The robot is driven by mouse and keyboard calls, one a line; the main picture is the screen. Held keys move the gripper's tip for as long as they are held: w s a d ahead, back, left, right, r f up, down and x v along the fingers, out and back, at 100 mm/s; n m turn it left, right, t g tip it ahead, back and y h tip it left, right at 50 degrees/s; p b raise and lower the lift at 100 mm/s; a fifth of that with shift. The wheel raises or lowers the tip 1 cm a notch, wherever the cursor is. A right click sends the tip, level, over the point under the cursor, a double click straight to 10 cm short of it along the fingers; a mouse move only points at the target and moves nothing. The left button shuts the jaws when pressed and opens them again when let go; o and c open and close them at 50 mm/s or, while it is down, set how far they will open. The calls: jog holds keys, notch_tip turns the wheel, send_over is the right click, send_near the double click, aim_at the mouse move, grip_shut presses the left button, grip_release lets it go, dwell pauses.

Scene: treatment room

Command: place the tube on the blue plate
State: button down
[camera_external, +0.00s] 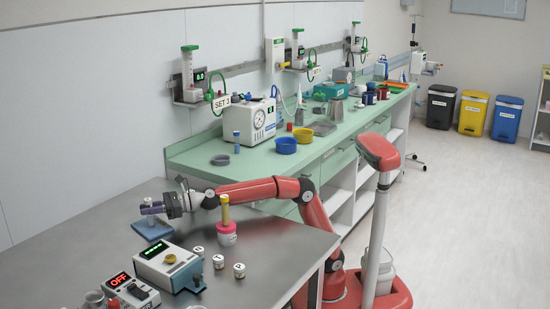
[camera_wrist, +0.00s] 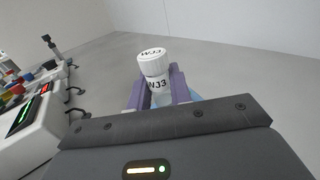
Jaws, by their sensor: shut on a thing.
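The tube (camera_wrist: 158,84) is white with a ribbed white cap and black lettering that seems to read W33. In the wrist view it stands between the two purple fingers of my gripper (camera_wrist: 157,95), which is shut on it. In the external view my gripper (camera_external: 151,208) is over the blue plate (camera_external: 153,230) on the grey metal table, with a gap that is hard to judge. The tube is too small to make out clearly there.
A white box with a green display (camera_external: 168,266) and a device reading OFF (camera_external: 132,291) stand at the table's front. Bare table (camera_external: 85,250) lies left of the plate.

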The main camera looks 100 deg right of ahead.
jog(key=shift+r, duration=0.15)
jog(key=c, duration=1.7)
grip_release()
jog(key=shift+f, duration=0.25)
jog(key=o, duration=0.4)
jog(key=shift+r, duration=0.1)
jog(key=shift+r, duration=0.15)
jog(key=s+b, duration=0.1)
jog(key=s, duration=0.3)
jog(key=s+d, duration=0.1)
jog(key=s, duration=0.3)
jog(key=s+d+b, duration=0.1)
jog(key=s, duration=0.3)
jog(key=shift+b, duration=0.3)
